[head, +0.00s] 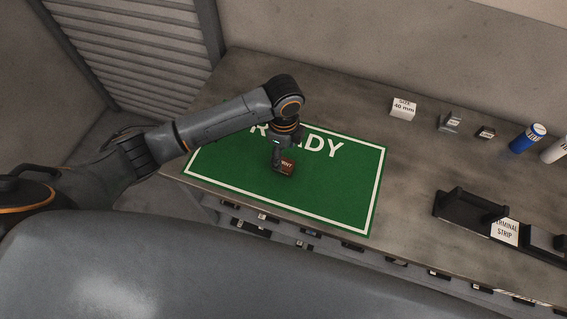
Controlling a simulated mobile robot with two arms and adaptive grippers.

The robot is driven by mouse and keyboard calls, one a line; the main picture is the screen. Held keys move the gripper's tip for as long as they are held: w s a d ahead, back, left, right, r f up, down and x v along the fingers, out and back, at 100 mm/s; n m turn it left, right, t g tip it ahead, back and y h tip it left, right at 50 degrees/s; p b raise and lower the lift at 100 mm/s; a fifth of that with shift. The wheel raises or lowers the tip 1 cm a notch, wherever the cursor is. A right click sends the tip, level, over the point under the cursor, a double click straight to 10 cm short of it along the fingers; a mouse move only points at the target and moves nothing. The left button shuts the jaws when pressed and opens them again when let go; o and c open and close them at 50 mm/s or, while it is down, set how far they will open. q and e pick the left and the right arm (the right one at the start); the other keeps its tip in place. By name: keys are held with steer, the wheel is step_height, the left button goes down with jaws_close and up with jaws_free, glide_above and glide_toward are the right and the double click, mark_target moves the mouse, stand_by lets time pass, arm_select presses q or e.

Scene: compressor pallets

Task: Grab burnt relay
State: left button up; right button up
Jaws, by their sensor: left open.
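My right gripper is not in view.
A white "SIZE 40 mm" block (403,108), a small grey part (450,122), a dark block (486,133) and a blue cylinder (527,138) line the back of the bench. A black terminal strip holder (470,208) sits right. The mat's right half is clear.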

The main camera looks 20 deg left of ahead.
mark_target(285, 164)
arm_select(q)
steer(key=shift+f, duration=0.65)
step_height(285, 164, down, 4)
steer(key=shift+d+f+p, duration=0.1)
steer(key=shift+f+p, duration=0.05)
steer(key=shift+p, duration=0.6)
steer(key=shift+w+f, duration=0.1)
steer(key=shift+f, duration=0.4)
steer(key=c, duration=1.3)
